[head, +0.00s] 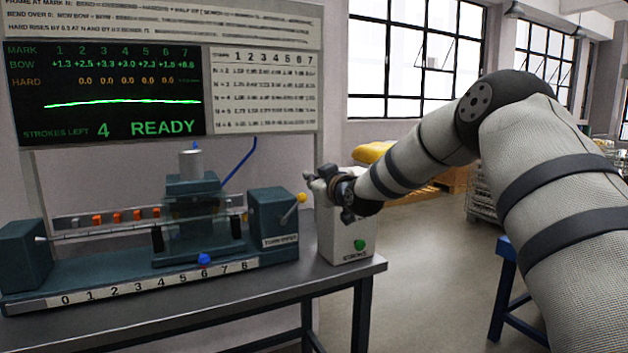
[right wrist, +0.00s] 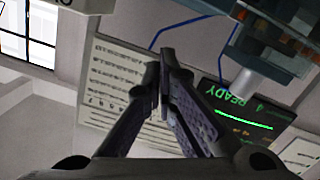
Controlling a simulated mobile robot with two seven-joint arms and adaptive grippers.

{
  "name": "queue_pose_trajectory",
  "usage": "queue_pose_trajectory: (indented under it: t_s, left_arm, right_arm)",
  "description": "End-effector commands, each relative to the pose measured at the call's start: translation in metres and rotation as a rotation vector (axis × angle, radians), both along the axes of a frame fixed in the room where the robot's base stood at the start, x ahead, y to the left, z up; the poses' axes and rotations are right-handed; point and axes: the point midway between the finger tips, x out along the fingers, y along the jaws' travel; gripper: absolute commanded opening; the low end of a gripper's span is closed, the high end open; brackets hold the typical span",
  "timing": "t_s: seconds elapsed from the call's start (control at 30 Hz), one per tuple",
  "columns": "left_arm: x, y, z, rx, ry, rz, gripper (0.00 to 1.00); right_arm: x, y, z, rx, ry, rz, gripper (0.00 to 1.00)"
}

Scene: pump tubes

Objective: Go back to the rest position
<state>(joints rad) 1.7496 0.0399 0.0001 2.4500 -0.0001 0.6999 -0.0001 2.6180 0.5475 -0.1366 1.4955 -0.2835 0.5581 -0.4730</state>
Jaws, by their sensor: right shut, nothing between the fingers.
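My right arm reaches in from the right in the head view. Its gripper (head: 318,180) is shut and empty, above the white box (head: 338,222) with a green button (head: 359,245) on its front. The gripper hides the top of that box; I cannot tell whether they touch. In the right wrist view the two fingers (right wrist: 162,62) meet at their tips with nothing between them. My left gripper is in neither view.
A dark teal bench machine (head: 190,230) with a numbered scale (head: 150,283) and a blue knob (head: 204,260) stands on the grey table (head: 200,328). A screen (head: 107,92) behind it reads READY. Right of the table is open floor (head: 425,260), with a blue stand (head: 506,270) beyond.

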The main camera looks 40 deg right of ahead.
Motion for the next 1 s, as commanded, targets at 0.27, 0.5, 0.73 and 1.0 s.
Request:
queue_pose_trajectory:
  t_s: [0.27,0.5,0.73,1.0]
  left_arm:
    - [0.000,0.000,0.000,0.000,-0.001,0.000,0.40]
    - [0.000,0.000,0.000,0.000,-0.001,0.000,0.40]
    - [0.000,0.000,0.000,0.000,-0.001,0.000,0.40]
    - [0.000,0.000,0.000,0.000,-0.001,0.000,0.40]
  right_arm:
    - [0.000,0.000,0.001,0.000,-0.002,0.001,0.00]
    - [-0.006,0.045,-0.086,0.074,0.152,0.048,0.00]
    - [-0.092,0.143,-0.277,0.256,0.543,0.092,0.00]
    - [-0.296,0.229,-0.428,0.426,1.048,0.028,0.00]
